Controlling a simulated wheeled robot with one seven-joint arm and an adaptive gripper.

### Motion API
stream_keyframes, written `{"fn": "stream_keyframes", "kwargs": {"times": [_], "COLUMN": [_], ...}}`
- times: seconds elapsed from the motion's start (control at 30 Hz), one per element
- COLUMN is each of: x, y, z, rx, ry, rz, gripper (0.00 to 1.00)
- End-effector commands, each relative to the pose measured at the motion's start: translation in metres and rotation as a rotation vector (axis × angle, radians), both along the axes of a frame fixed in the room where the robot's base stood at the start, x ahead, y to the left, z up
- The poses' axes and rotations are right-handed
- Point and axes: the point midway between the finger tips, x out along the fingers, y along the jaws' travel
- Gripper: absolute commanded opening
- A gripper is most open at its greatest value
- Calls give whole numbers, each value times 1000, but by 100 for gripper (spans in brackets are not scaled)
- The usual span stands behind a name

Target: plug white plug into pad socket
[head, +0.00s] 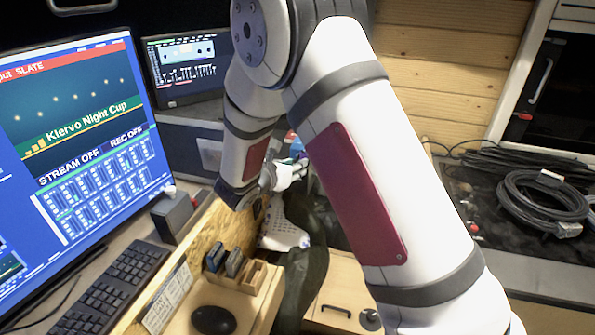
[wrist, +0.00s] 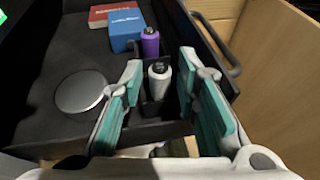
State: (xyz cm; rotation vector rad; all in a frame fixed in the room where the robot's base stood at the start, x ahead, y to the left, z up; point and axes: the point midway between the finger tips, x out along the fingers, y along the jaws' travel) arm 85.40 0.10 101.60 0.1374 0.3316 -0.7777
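A white plug with a dark top (wrist: 160,78) stands upright in a slot of the black tray (wrist: 60,140) in the wrist view. My gripper (wrist: 161,62) is open, with its teal-padded fingers spread on the left and right of the white plug. Clear gaps show between the plug and both fingers. A purple plug (wrist: 150,42) stands just behind the white one. In the head view my gripper (head: 298,168) is small and partly hidden behind my arm, and the white plug cannot be made out there. I cannot identify the pad socket in either view.
A round silver disc (wrist: 82,92) lies left of the fingers. A blue box (wrist: 126,28) and a red box (wrist: 110,14) lie at the back of the tray. A dark handle (wrist: 222,52) and wooden panel (wrist: 280,80) bound the right side. A monitor (head: 75,150) stands left.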

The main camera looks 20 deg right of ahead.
Motion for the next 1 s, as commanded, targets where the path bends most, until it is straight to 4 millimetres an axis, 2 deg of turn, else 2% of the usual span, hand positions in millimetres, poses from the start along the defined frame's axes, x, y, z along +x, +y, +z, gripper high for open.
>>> {"fn": "stream_keyframes", "kwargs": {"times": [0.23,0.37,0.73,0.87,1.0], "x": [2,2,2,3,3], "y": [-2,-2,-2,-1,-1], "z": [-1,-1,3,20,47], "rx": [1,0,1,1,3], "ry": [-1,0,-2,-5,-7], "rz": [1,1,0,1,1], "gripper": [29,0,0,0,0]}}
